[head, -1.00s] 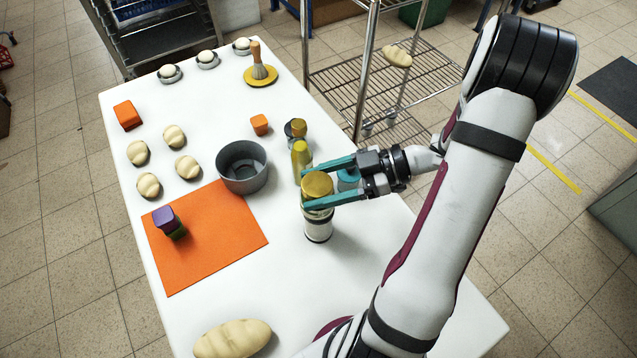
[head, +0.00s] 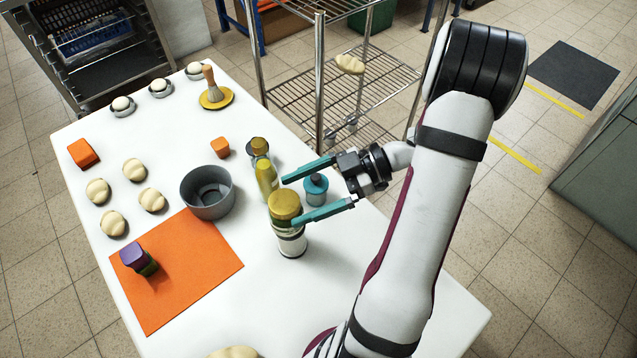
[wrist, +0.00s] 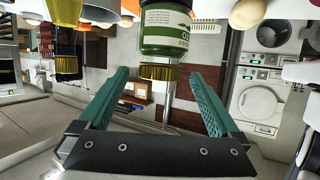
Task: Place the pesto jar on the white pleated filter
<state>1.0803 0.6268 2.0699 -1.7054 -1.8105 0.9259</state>
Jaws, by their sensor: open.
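The jar with a gold lid (head: 285,204) stands upright near the table's middle. In the wrist view, its green body and pale label (wrist: 165,32) appear upside down, with the lid lower. I take it as the pesto jar. My gripper (head: 283,198) reaches in from the right, its teal fingers wide apart and nothing clamped. The near fingertip overlaps the jar's right edge in the head view. In the wrist view the jar lies beyond the tips, between the fingers. I cannot make out a white pleated filter; the jar's foot shows dark and white bands, and what lies under it is hidden.
A yellow-green bottle (head: 266,180) and a dark jar (head: 258,147) stand behind the gold-lidded jar; a blue jar (head: 315,189) stands behind my fingers. Left are a grey bowl (head: 185,198), an orange mat (head: 190,285) with a purple-topped jar (head: 133,256), and several buns.

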